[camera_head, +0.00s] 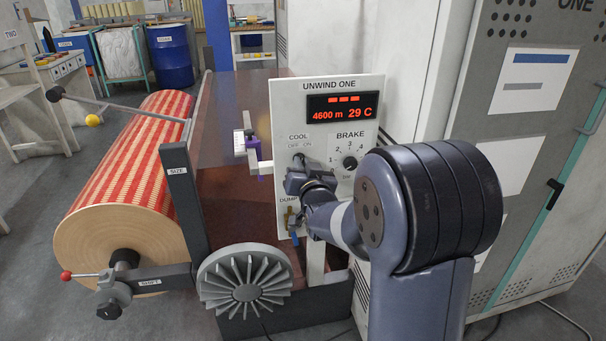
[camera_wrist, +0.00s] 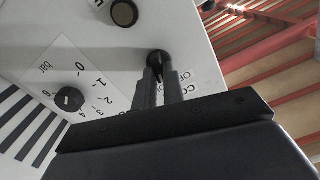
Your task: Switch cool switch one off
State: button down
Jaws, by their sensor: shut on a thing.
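The cool switch (camera_head: 299,156) is on the white UNWIND ONE panel (camera_head: 293,97), under the "COOL OFF-ON" label. In the wrist view its black round base (camera_wrist: 157,59) shows at the fingertips, and the label beside it is partly covered. My gripper (camera_head: 299,174) is at the panel; in the wrist view its two fingers (camera_wrist: 158,80) are shut on the switch. The fingers hide most of the lever, so I cannot tell whether it points to OFF or ON.
The brake knob (camera_head: 349,162) is right of the switch, under the red display (camera_head: 342,106). A brass valve (camera_head: 288,218) sits below by "DUMP". A red-striped roll (camera_head: 134,155) is at left. A grey cabinet (camera_head: 515,130) stands close at right.

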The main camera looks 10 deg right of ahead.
jog(key=n+b, duration=0.3)
jog(key=n, duration=0.1)
jog(key=n+b, duration=0.4)
jog(key=shift+a+n, duration=0.2)
jog(key=shift+n, duration=0.2)
dwell(0.4)
jog(key=c, duration=1.5)
grip_release()
jog(key=s, duration=1)
jog(key=shift+s, duration=0.4)
jog(key=shift+w, duration=0.15)
